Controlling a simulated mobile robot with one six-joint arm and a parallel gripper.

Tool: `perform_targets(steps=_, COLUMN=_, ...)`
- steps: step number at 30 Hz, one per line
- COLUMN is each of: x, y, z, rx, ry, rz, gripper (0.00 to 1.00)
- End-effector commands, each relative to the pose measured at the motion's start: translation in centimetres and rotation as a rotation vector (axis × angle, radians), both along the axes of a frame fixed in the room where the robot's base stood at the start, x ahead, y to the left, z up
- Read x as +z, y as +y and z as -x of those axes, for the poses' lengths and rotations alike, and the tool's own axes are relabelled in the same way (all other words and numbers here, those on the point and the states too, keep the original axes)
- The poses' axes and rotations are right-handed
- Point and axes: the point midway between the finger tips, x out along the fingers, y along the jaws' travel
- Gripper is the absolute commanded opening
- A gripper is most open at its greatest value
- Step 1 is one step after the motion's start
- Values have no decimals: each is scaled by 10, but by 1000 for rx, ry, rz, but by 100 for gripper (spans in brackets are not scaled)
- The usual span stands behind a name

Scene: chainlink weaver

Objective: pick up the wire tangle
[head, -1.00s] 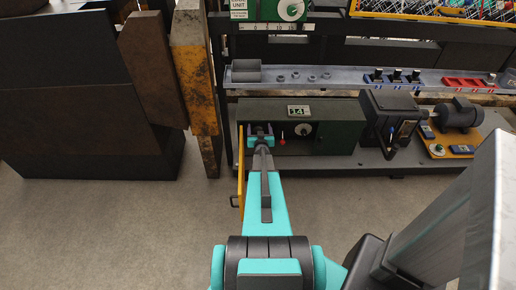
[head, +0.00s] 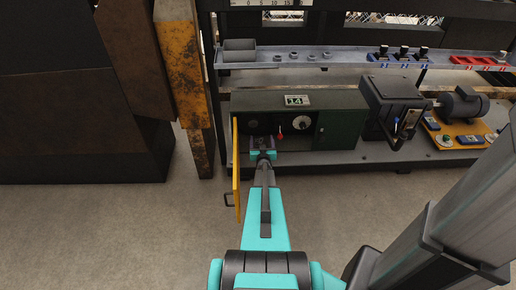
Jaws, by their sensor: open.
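My gripper (head: 262,142) is open at the front of a low dark green cabinet (head: 341,131), pointing into its open left part. The jaws are small and dark in the head view, and I see nothing held between them. I cannot make out a wire tangle for certain. The shadowed space around and behind the jaws is partly hidden by my gripper.
A yellow-edged door (head: 236,168) stands open just left of my arm. A red-knobbed lever (head: 280,134) and a dial (head: 302,122) are close right of my gripper. A motor (head: 464,103) stands farther right. A grey shelf (head: 350,60) runs above. The floor in front is clear.

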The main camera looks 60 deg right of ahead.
Motion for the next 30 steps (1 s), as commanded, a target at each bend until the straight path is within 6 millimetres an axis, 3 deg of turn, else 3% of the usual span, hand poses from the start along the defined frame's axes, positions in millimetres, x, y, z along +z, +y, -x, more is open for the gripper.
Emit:
perform_targets(steps=1, x=-18, y=0, z=0, rx=0, ry=0, rz=0, gripper=73)
perform_targets(steps=18, x=-111, y=1, z=-1, rx=2, ry=0, rz=-1, gripper=73)
perform_targets(steps=24, x=-127, y=1, z=-2, rx=2, ry=0, rz=0, gripper=73)
perform_targets(steps=30, x=-128, y=1, z=-2, rx=3, ry=0, rz=0, gripper=73)
